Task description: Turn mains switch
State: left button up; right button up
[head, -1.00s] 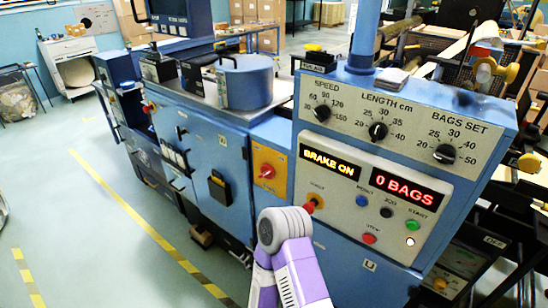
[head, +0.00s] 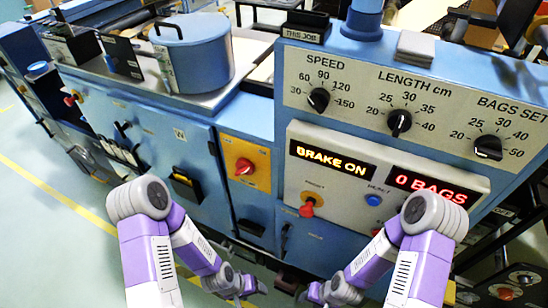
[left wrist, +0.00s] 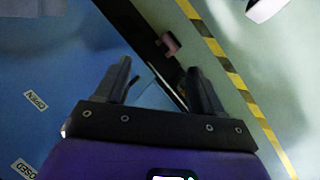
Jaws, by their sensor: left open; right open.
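The mains switch looks to be the red rotary knob (head: 244,166) on an orange-yellow plate (head: 262,154) on the blue machine's front. My left gripper (head: 258,286) is low in the head view, below the switch and apart from it. In the left wrist view its two fingers (left wrist: 160,88) are spread with nothing between them, near a blue surface. My right gripper (head: 308,293) is low beside it, small and partly hidden by its wrist; it holds nothing that I can see.
The control panel (head: 375,180) reads BRAKE ON and 0 BAGS, with a smaller red knob on yellow (head: 308,207) below it. Three black dials sit above. A black handle (head: 184,182) juts left of the switch. Floor with a yellow stripe (head: 60,192) is clear at left.

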pick_arm(q)
jog(key=o, duration=0.4)
jog(key=w+r+n+t+h+b, duration=0.1)
jog(key=w+r+t+b, duration=0.1)
jog(key=w, duration=0.5)
jog(key=shift+w+d+t, duration=0.3)
jog(key=shift+d+t, duration=0.1)
jog(key=shift+t, duration=0.1)
jog(key=n+t+h+b, duration=0.1)
jog(key=t+b, duration=0.7)
jog(key=t, duration=0.5)
send_near(239, 173)
jog(key=x, duration=0.4)
jog(key=shift+w+d+r, duration=0.1)
jog(key=shift+w+r, duration=0.1)
jog(key=shift+b+x, duration=0.8)
jog(key=shift+x, duration=2.4)
jog(key=shift+f, duration=0.1)
jog(key=shift+c, duration=0.2)
jog(key=c, duration=0.9)
